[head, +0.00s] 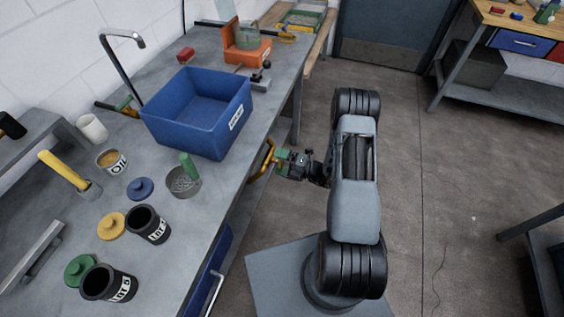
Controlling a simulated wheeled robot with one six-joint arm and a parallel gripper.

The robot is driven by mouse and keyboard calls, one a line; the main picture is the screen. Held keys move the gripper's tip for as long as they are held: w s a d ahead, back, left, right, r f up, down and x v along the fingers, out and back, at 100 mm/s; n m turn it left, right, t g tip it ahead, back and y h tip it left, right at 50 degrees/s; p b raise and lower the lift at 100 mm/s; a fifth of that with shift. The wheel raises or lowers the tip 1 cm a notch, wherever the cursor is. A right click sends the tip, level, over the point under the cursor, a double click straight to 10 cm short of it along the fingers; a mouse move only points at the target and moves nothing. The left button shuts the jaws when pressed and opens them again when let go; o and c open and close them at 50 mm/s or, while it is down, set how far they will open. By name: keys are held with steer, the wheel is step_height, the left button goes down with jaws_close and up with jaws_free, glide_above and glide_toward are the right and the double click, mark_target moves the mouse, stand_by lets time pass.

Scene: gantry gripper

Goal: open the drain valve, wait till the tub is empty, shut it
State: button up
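The blue tub (158,133) stands upright on the grey workbench (135,217), with a white label on its right side. Its inside looks plain blue, and I cannot tell whether water is in it. A bent metal tap (122,68) rises behind it. I cannot clearly make out a drain valve. My gripper (260,162) is just off the bench's right edge, to the right of and below the tub. Its yellow fingers look spread apart, with nothing seen between them. The tips lie close to the bench edge, and I cannot tell whether they touch anything.
An orange box (247,48) stands behind the tub. Open floor (440,190) lies to the right.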

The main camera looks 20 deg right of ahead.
steer(key=shift+o, duration=0.2)
steer(key=shift+d, duration=0.15)
steer(key=b+v, duration=0.1)
steer(key=v, duration=1.2)
steer(key=shift+s+b, duration=0.25)
steer(key=shift+b, duration=0.15)
steer(key=shift+d, duration=0.15)
